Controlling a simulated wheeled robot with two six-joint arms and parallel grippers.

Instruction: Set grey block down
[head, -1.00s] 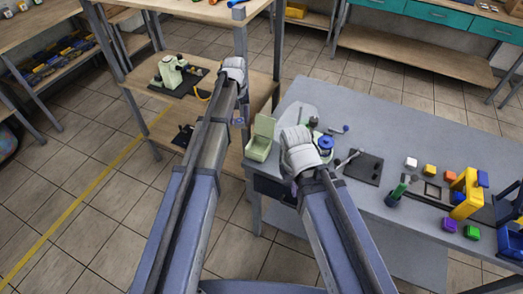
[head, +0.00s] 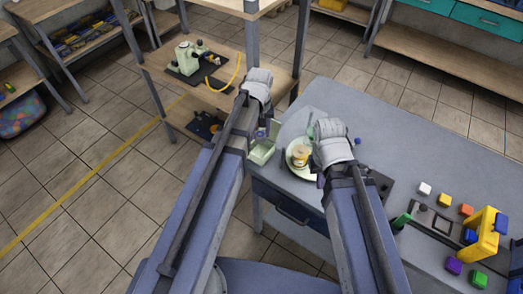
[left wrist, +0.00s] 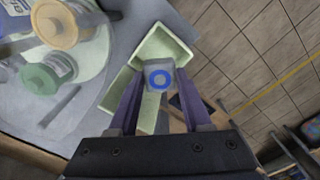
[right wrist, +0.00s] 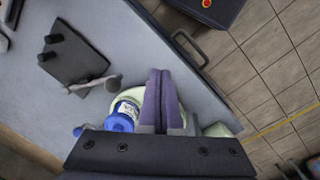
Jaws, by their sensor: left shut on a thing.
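My left gripper (left wrist: 158,88) is shut on a small grey block (left wrist: 160,75) with a blue ring on its face. In the left wrist view the block is in front of an open pale green box (left wrist: 172,42), whose lid leans open. In the head view the left gripper (head: 263,130) is just above this box (head: 262,153) at the table's corner; contact cannot be told. My right gripper (right wrist: 158,98) has its fingers together with nothing seen between them. It is beside a blue-lidded jar (right wrist: 122,116).
A round pale tray (head: 292,162) with a yellow-lidded jar (head: 302,154) stands right of the box. Coloured cubes and a yellow frame (head: 482,238) are at the table's right. A wooden shelf unit with a pale green machine (head: 186,58) stands behind left.

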